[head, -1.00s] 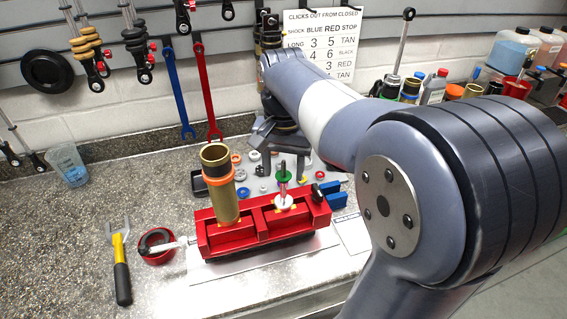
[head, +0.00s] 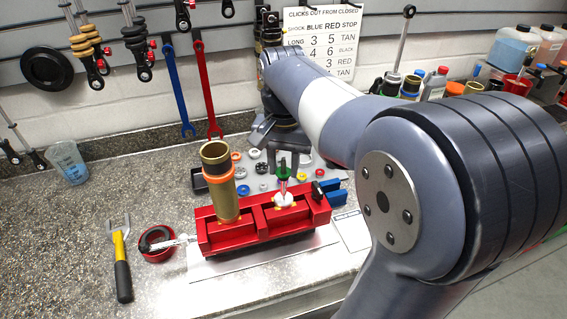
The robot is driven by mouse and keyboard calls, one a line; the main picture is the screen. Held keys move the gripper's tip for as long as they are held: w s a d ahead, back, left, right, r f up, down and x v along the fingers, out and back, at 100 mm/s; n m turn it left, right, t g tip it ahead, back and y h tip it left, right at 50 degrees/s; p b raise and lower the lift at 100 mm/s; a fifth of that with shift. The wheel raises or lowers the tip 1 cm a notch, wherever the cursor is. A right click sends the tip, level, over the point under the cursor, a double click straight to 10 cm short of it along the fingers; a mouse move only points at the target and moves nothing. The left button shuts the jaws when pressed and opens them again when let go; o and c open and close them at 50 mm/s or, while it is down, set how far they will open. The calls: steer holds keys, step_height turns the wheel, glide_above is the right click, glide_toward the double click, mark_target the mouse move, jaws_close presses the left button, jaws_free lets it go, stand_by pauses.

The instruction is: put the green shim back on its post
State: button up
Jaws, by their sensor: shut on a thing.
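The green shim (head: 282,174) is at the upper part of the thin upright rod (head: 284,186) that stands over the red vise (head: 236,232). My gripper (head: 282,159) comes down from above and is shut on the shim, though its fingertips are small and partly hidden. A white piece (head: 285,200) sits at the rod's foot in the right bay of the vise. I cannot tell whether the shim is around the rod or just above it.
A brass tube with an orange ring (head: 221,180) stands in the vise's left bay. Behind lies a grey mat (head: 258,181) with several small rings.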

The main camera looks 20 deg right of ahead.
steer(key=shift+r+p, duration=2.1)
steer(key=shift+r, duration=0.35)
steer(key=shift+d, duration=0.1)
